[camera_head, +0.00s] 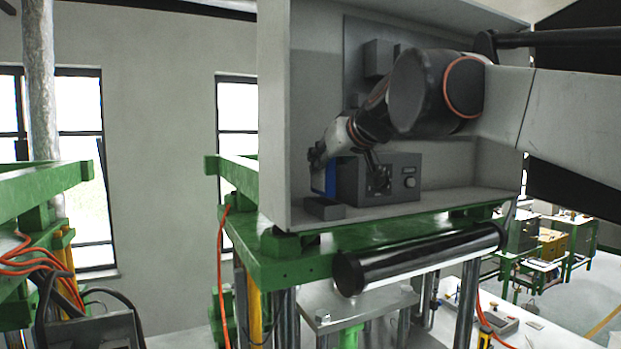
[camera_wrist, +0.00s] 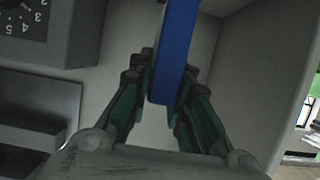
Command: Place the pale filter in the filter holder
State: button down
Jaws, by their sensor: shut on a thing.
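My gripper (camera_wrist: 166,72) is shut on a flat blue thing (camera_wrist: 176,45), seen nearly edge-on in the wrist view with a dark finger on each side. I see no pale face, so I cannot tell whether this is the pale filter. In the head view the blue thing (camera_head: 330,178) is upright below my gripper (camera_head: 318,158), inside the open grey cabinet. A small dark open-topped block (camera_head: 324,208), possibly the filter holder, sits on the cabinet floor below it. The block also shows at the lower left of the wrist view (camera_wrist: 35,135). The blue thing looks apart from it.
A grey box with a dial (camera_head: 400,178) stands right of the blue thing; its numbered dial shows in the wrist view (camera_wrist: 22,22). The cabinet (camera_head: 272,110) has a left side wall close to my gripper. Its floor (camera_head: 450,198) is clear at the right.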

aim_at(324, 179)
jog(key=shift+s+f, duration=0.1)
jog(key=shift+f, duration=1.95)
jog(key=shift+f, duration=0.1)
jog(key=c, duration=1.5)
grip_release()
jog(key=shift+s+d, duration=0.1)
jog(key=shift+s, duration=0.05)
jog(key=b+v, duration=0.2)
jog(key=v, duration=1)
jog(key=s+d+f+m+g+h, duration=0.1)
jog(key=s+d+f, duration=0.2)
jog(key=s+f, duration=0.4)
jog(key=s+d+f+m+g+h, duration=0.2)
jog(key=s+f, duration=0.5)
jog(key=f, duration=1.4)
jog(key=s+d+f+m+g+h, duration=0.1)
jog(key=s+d+f, duration=0.3)
jog(key=f, duration=1)
jog(key=shift+s+d+f+m+g+h, duration=0.15)
jog(key=shift+s+g+h, duration=0.1)
jog(key=shift+s, duration=0.35)
jog(key=shift+s+f+m+g+h, duration=0.1)
jog(key=shift+s+f+g+h, duration=0.1)
jog(key=shift+s, duration=0.35)
jog(key=shift+s+d+f+m+g+h, duration=0.15)
jog(key=shift+s+g, duration=0.1)
jog(key=shift+s, duration=0.35)
